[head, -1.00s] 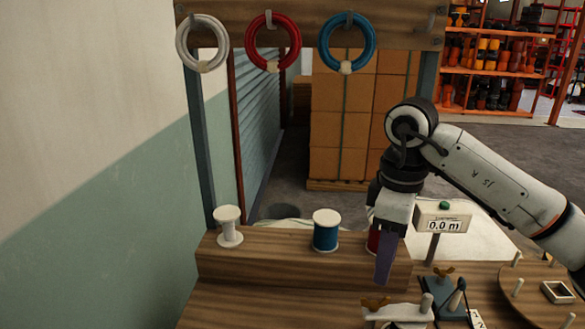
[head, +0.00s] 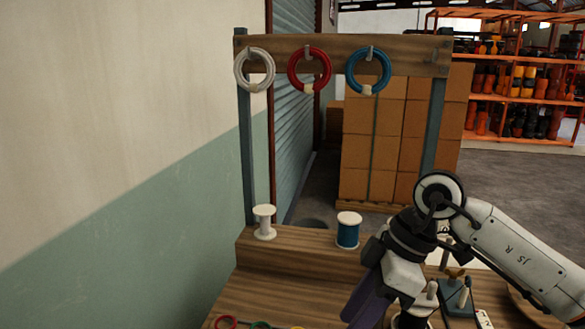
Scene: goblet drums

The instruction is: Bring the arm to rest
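My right arm comes in from the right in the head view. Its gripper (head: 362,308) hangs low over the front of the wooden bench (head: 270,290), tilted down and to the left. The purple fingers overlap from this angle, so I cannot tell whether they are open or shut, and I see nothing held. A white spool (head: 264,224) and a blue spool (head: 348,231) stand upright on the raised wooden step, behind and apart from the gripper. The red spool's place is hidden by my arm. My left gripper is not in view.
White (head: 255,85), red (head: 323,85) and blue (head: 382,87) rings hang from the wooden crossbar (head: 415,62). A dark clamp-like fixture (head: 453,297) stands right of the gripper. Small coloured rings, one red (head: 226,321), show at the bottom edge. The left bench top is clear.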

